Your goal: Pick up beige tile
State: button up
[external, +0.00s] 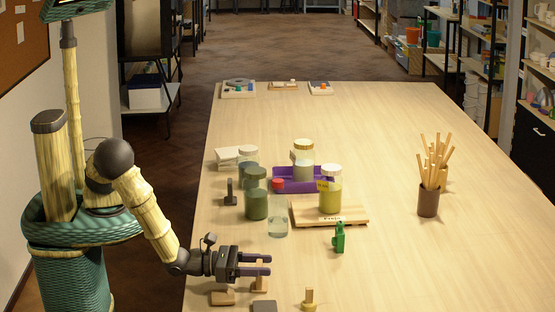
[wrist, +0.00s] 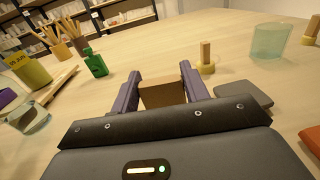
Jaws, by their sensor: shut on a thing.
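My gripper (external: 268,265) is low over the near left part of the table, its fingers level and pointing right.
A grey tile (wrist: 241,95) and an orange piece (wrist: 312,137) lie to the right in the wrist view. A wooden-handled stamp (external: 309,299), a green bottle (external: 339,238) and glass jars (external: 256,196) stand nearby. The table's right side is mostly clear around a brush pot (external: 428,202).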

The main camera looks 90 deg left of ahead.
aim_at(259, 263)
jog(key=shift+r, duration=0.1)
notch_tip(259, 263, up, 10)
jog(key=shift+f+b, duration=0.1)
jog(key=shift+b, duration=0.25)
